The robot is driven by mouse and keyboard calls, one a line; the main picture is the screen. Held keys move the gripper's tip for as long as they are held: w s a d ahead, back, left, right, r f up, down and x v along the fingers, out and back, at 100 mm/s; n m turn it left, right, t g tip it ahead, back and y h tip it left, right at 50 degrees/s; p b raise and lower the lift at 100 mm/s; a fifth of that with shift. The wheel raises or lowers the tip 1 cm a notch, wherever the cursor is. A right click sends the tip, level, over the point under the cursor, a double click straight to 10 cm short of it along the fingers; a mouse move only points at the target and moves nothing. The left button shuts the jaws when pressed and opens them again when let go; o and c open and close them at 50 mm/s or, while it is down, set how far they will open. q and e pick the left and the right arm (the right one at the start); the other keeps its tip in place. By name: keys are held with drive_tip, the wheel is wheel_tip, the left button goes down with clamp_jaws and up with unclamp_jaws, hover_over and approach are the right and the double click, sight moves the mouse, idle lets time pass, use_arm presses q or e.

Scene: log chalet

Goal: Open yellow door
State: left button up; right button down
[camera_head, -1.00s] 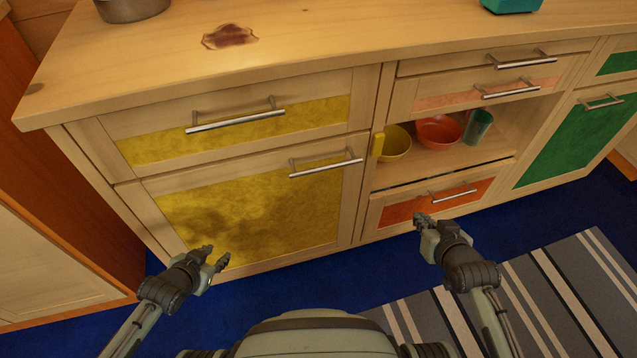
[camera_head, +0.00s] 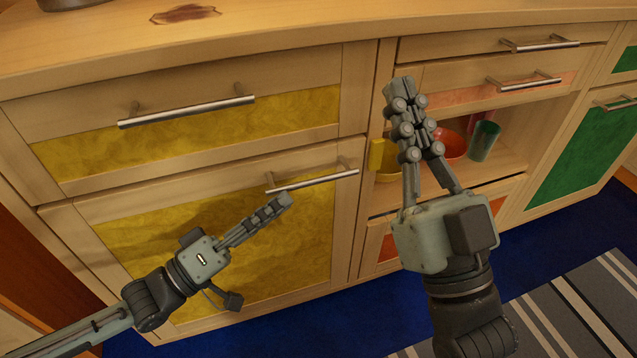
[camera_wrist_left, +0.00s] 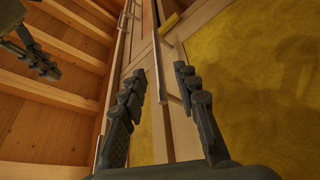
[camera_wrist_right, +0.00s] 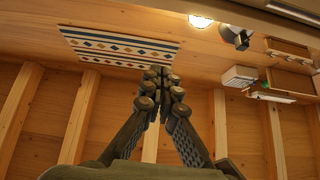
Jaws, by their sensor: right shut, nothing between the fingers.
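The yellow door (camera_head: 250,235) is the lower front of the cabinet at left and is closed. Its horizontal metal bar handle (camera_head: 318,179) is at its upper right. My left gripper (camera_head: 281,201) is open, with its fingertips just below the left part of this handle. In the left wrist view the fingers (camera_wrist_left: 158,80) are apart, and the handle bar (camera_wrist_left: 158,60) shows between them; I cannot tell whether they touch it. My right gripper (camera_head: 405,90) is shut and empty, raised in front of the shelf. Its closed fingers show in the right wrist view (camera_wrist_right: 160,80).
A yellow-fronted drawer (camera_head: 200,130) with its own handle is above the door. To the right, an open shelf holds a red bowl (camera_head: 452,146) and a green cup (camera_head: 484,141). A green door (camera_head: 585,150) is farther right. The counter edge runs above.

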sight(310, 180)
use_arm(q)
drive_tip(key=x, duration=0.7)
drive_tip(key=shift+w+d+r, duration=0.1)
drive_tip(key=shift+d+r, duration=0.05)
drive_tip(key=shift+d, duration=0.05)
drive_tip(key=shift+c, duration=0.6)
clamp_jaws()
